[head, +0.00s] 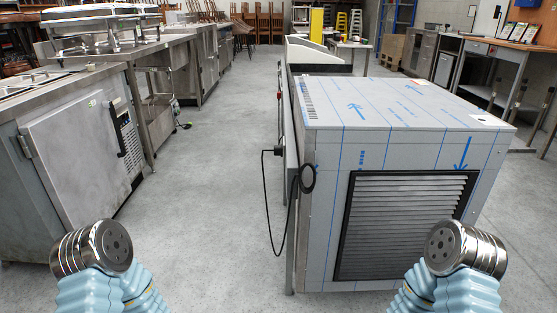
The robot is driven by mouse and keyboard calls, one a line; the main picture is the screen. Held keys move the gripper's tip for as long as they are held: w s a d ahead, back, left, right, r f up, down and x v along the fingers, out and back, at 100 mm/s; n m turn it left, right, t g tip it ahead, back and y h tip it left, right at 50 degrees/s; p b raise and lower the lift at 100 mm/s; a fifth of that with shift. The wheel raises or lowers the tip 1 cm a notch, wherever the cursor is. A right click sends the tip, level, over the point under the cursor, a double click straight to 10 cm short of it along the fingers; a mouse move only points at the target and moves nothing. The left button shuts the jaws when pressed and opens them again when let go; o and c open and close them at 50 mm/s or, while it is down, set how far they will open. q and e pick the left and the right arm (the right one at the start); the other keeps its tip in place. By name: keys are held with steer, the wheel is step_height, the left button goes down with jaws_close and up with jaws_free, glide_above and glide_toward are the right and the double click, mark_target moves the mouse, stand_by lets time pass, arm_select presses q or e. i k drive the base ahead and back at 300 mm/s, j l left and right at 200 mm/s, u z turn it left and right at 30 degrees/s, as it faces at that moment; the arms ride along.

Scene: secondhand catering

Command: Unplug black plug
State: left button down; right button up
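A small black plug (278,150) sits at the left side of the large film-covered metal cabinet (398,112), near its front left edge. It appears to be seated at a narrow grey panel; the socket itself is too small to make out. A black cable (267,205) hangs from the plug in a long loop and rises to a small black coil at the cabinet's front left corner. My two arms show at the bottom left and bottom right, apart from the plug and cable. No gripper fingers are visible on either arm.
Louvred vent (403,225) is on the cabinet's front. Steel counters and a fridge unit (75,150) line the left. The grey floor (205,175) between them is clear. A wooden-topped workbench (507,43) stands at the right, with stacked chairs far behind.

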mark_target(277, 149)
steer(key=z, duration=4.9)
steer(key=k+l, duration=0.15)
steer(key=k, duration=0.25)
steer(key=k+l, duration=0.1)
steer(key=k, duration=0.25)
steer(key=k+l, duration=0.15)
steer(key=k, duration=0.25)
steer(key=k+z, duration=0.35)
steer(key=k, duration=0.2)
steer(key=k+l+z, duration=0.35)
steer(key=k, duration=0.15)
steer(key=k+j+u, duration=0.15)
steer(key=k, duration=0.35)
steer(key=k+u, duration=0.15)
steer(key=k, duration=0.35)
steer(key=k+j+u, duration=0.1)
steer(key=k+u, duration=0.25)
steer(key=k, duration=0.3)
steer(key=u, duration=1.35)
